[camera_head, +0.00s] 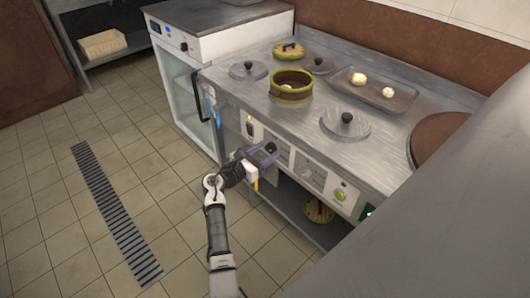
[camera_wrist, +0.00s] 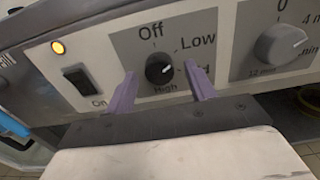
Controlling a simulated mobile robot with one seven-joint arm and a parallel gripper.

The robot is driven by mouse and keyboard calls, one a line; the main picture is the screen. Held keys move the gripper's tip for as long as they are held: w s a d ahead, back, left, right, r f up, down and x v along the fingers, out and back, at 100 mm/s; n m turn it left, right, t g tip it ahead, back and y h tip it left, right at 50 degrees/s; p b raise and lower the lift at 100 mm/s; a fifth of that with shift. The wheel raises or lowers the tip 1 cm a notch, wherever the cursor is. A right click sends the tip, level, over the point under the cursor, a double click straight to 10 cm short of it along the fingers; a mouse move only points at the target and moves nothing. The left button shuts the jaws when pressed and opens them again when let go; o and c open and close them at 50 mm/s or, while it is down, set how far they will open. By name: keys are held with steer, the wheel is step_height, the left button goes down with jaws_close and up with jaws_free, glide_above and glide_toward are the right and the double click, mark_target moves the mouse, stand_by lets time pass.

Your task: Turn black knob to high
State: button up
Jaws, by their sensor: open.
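The black knob (camera_wrist: 159,69) sits on a grey plate on the front panel, with "Off" above it, "Low" at upper right and "High" below. Its white mark points to the right, slightly upward. In the head view the knob (camera_head: 271,148) shows just beyond the fingertips. My gripper (camera_wrist: 160,85) is open, with one purple finger to the left of the knob and the other to its right. The fingers look apart from the knob. In the head view my gripper (camera_head: 262,153) is in front of the stove panel. The right finger partly covers a label.
A grey timer knob (camera_wrist: 281,44) is to the right, and a black switch (camera_wrist: 80,80) with a lit orange lamp (camera_wrist: 58,47) is to the left. On the stovetop stand a green-rimmed pot (camera_head: 291,86), several lids and a tray (camera_head: 372,92). The floor at left is clear.

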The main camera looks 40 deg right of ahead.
steer(key=shift+d, duration=0.2)
steer(key=c, duration=1)
